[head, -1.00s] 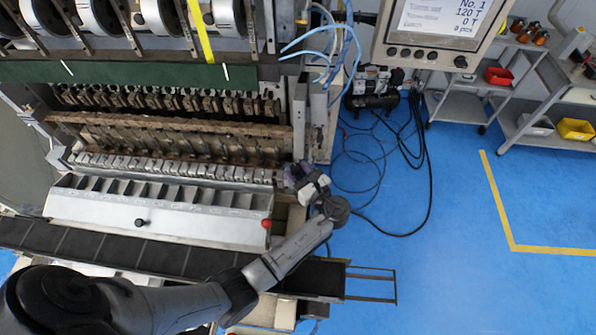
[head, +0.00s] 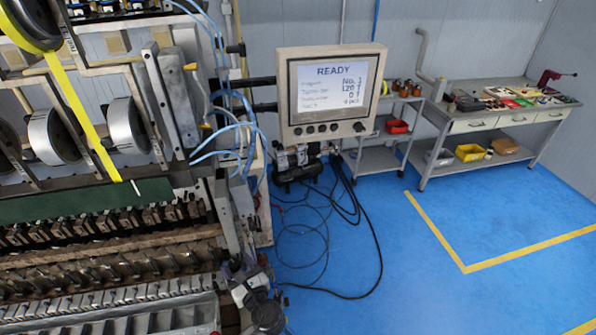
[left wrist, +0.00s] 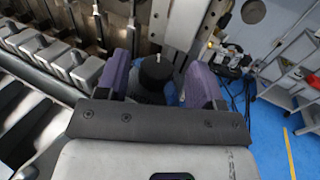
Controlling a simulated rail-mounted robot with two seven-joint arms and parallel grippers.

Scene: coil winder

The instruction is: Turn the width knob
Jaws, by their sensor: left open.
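A black round knob (left wrist: 156,70) with a small white mark on top shows in the left wrist view, at the right end of the coil winder. I take it for the width knob. My left gripper (left wrist: 157,82) is open, with one purple finger on each side of the knob. I cannot tell whether the fingers touch it. In the head view my left gripper (head: 238,270) is low in the picture beside the machine's right end, and the knob cannot be made out there. My right gripper is not in view.
A control panel (head: 330,93) reading READY, with knobs below its screen, stands right of the winder. Cables (head: 325,225) lie on the blue floor. A workbench (head: 500,118) with bins stands at the back right. Machine posts rise close to my left gripper.

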